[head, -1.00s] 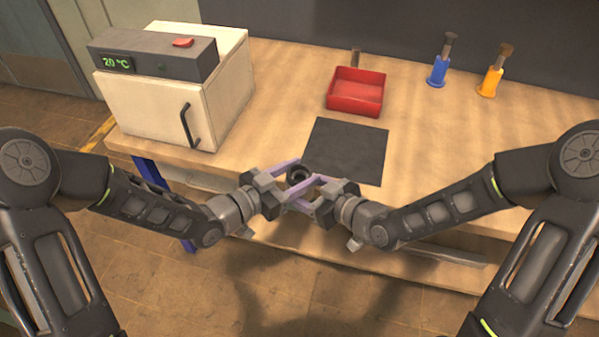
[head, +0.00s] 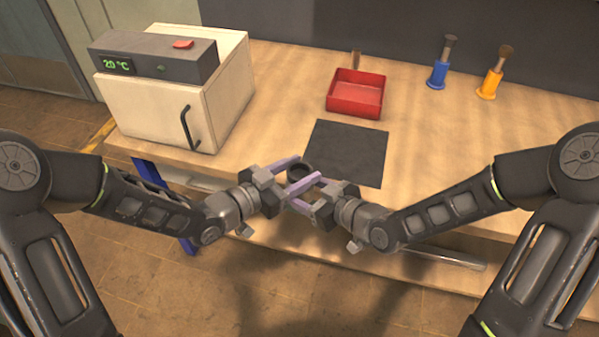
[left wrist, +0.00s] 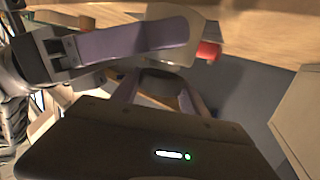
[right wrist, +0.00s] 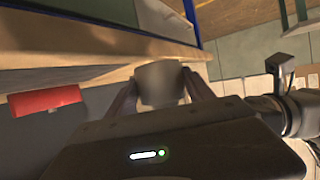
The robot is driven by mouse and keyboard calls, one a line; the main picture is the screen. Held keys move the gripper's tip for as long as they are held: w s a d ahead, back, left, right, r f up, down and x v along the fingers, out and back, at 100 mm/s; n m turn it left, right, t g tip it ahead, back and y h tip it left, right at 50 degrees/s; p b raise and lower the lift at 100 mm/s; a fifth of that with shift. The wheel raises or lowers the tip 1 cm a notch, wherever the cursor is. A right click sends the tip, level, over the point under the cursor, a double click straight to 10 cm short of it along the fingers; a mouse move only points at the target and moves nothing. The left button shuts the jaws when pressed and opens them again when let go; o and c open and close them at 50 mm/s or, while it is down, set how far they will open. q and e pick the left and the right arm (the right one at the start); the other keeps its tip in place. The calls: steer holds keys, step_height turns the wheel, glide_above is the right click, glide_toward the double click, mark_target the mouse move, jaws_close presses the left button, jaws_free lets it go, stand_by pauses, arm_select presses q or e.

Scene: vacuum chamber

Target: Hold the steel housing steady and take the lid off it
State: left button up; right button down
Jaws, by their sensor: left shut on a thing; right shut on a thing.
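My left gripper (head: 297,183) and right gripper (head: 305,190) meet just in front of the dark mat, their lavender fingers crossing closely. A dark round part (head: 299,172) shows between the fingers; I take it for the lid. In the left wrist view, the left fingers are shut on this dark lid (left wrist: 160,86), with a right finger crossing close above.
A dark mat (head: 346,150) lies on the bench (head: 450,150). Behind it is a red tray (head: 355,94). A white oven-like box (head: 150,108) stands at left, and blue (head: 437,76) and yellow (head: 488,87) holders stand at back right. The bench's right side is clear.

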arm_select(q)
steer(key=shift+r, duration=0.3)
steer(key=shift+r, duration=0.1)
steer(key=shift+r, duration=1.9)
